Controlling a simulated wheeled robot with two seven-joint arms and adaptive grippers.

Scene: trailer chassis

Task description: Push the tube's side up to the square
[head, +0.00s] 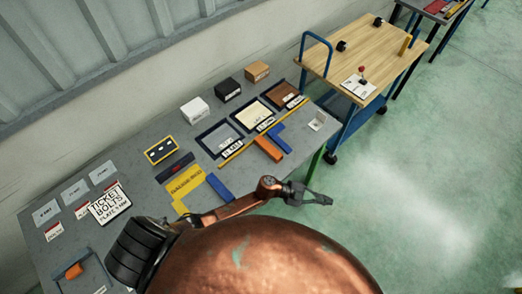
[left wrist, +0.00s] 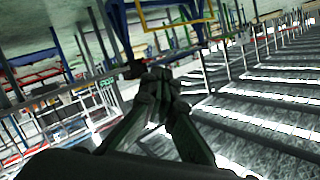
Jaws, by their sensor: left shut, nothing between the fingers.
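An orange bar (head: 268,148), which looks like the tube, lies on the grey table near its front edge. A blue angled piece (head: 281,138), which looks like the square, lies just right of it; I cannot tell whether they touch. My left gripper (head: 318,197) is past the table's front edge, to the lower right of both pieces and apart from them. Its fingers are shut and empty. The left wrist view also shows the shut fingers (left wrist: 160,78), with neither piece recognisable. My right gripper is not in view.
A yellow strip (head: 237,152) runs beside framed trays at the back. A blue bar (head: 219,188) and a yellow card (head: 186,184) lie to the left. A small pale item (head: 318,122) sits at the right end. A wooden-topped cart (head: 365,55) stands beyond.

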